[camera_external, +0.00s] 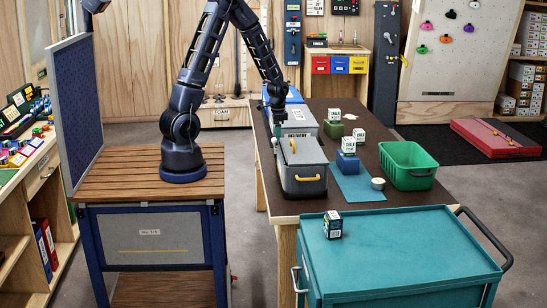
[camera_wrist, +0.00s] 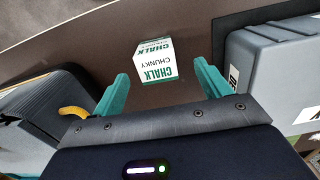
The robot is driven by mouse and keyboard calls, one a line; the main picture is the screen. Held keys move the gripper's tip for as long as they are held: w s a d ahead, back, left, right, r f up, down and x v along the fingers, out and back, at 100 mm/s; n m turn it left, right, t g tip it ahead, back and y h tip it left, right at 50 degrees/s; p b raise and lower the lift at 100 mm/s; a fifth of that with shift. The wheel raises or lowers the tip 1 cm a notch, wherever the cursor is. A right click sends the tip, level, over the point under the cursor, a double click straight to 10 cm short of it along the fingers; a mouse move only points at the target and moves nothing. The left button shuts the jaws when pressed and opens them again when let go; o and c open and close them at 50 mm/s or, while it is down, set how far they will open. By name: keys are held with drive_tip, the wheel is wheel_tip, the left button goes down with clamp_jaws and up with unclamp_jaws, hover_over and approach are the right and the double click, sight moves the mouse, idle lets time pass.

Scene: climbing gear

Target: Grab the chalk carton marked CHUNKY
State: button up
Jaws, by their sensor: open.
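The white chalk carton marked CHUNKY (camera_wrist: 155,61), with green lettering, shows in the wrist view just beyond my fingertips, roughly between their lines and apart from them. My gripper (camera_wrist: 162,84) is open and empty, its two green fingers spread. In the external view my gripper (camera_external: 278,116) hangs above the left side of the brown table, by the grey bins. There I cannot tell which carton is CHUNKY; it may be hidden by the arm or bins. White chalk cartons stand on a green block (camera_external: 333,130) and a blue block (camera_external: 347,164).
A dark grey bin with a yellow handle (camera_external: 304,180) lies left of the carton in the wrist view; a grey-blue box (camera_wrist: 272,75) stands right. A green crate (camera_external: 408,178) is at the table's right. A dark carton (camera_external: 332,225) sits on the teal cart (camera_external: 400,260).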

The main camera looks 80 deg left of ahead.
drive_tip(key=shift+w+d+f, duration=0.15)
drive_tip(key=shift+f, duration=1.4)
drive_tip(key=shift+w+d+f, duration=0.1)
drive_tip(key=shift+d+f, duration=0.05)
drive_tip(key=shift+f, duration=1.4)
drive_tip(key=c, duration=1.1)
